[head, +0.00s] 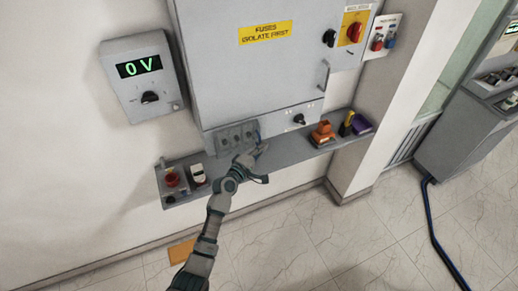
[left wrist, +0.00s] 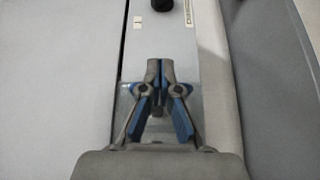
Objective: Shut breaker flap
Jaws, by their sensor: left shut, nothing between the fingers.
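The breaker panel (head: 237,136), with several dark squares, sits at the lower left of the grey cabinet, just above the shelf. I cannot tell the flap's angle from the head view. My left gripper (head: 263,150) is at the panel's lower right, over the shelf. It is shut and empty. In the left wrist view its fingertips (left wrist: 160,64) meet in front of the cabinet's lower strip. A pale see-through edge (left wrist: 124,100), perhaps the flap, shows beside and behind the fingers; whether they touch it is unclear. My right gripper is not in view.
The grey shelf (head: 290,151) holds a red button unit (head: 172,179), a white-topped item (head: 197,173), an orange item (head: 323,132) and a purple item (head: 361,124). A black knob (head: 299,119) is right of the panel. A meter (head: 143,78) reads 0 V. The floor in front is mostly clear.

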